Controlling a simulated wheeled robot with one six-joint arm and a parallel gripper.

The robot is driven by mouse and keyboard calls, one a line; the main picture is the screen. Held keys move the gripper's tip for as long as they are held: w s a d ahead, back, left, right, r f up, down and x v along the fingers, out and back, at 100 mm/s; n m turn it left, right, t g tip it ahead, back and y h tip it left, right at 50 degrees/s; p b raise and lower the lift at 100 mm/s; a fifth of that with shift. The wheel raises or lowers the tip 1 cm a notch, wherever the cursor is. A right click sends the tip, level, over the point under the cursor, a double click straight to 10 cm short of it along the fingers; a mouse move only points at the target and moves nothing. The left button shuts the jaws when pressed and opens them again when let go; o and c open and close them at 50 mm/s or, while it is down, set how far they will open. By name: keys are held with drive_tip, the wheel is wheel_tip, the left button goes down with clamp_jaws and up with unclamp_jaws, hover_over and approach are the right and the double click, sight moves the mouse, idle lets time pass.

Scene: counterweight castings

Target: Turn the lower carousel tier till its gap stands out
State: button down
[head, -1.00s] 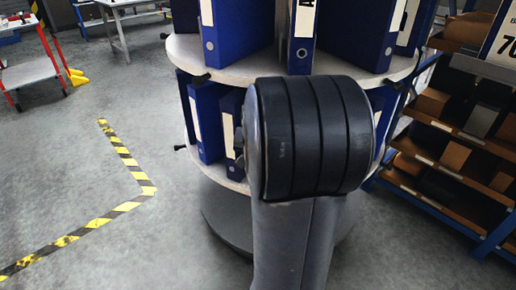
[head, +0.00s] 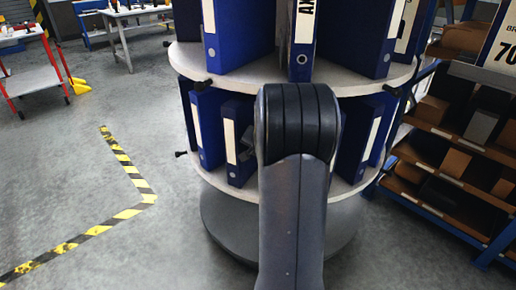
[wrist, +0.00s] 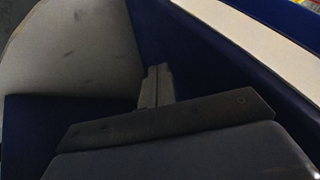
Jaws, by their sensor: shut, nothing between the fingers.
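The carousel's lower tier (head: 222,179) is a light round shelf holding blue binders. Two binders, one at the left (head: 206,128) and one beside it (head: 236,150), show left of my arm, and more blue binders (head: 358,140) show at its right. My arm hides the middle of this tier, so I cannot tell where its gap is. My gripper (head: 247,142) shows only partly, beside the second left binder. In the wrist view its fingers (wrist: 156,86) are shut and empty, among dark blue surfaces and a white label strip; contact is unclear.
The upper tier (head: 240,82) carries larger blue binders just above. A black knob (head: 181,153) sticks out at the lower tier's left. A shelf rack with brown boxes (head: 452,160) stands close at the right. Floor at the left is open, with yellow-black tape (head: 130,170).

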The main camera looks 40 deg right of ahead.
drive_tip(key=shift+w+d+f, duration=0.1)
drive_tip(key=shift+w+f, duration=0.3)
drive_tip(key=shift+f, duration=0.1)
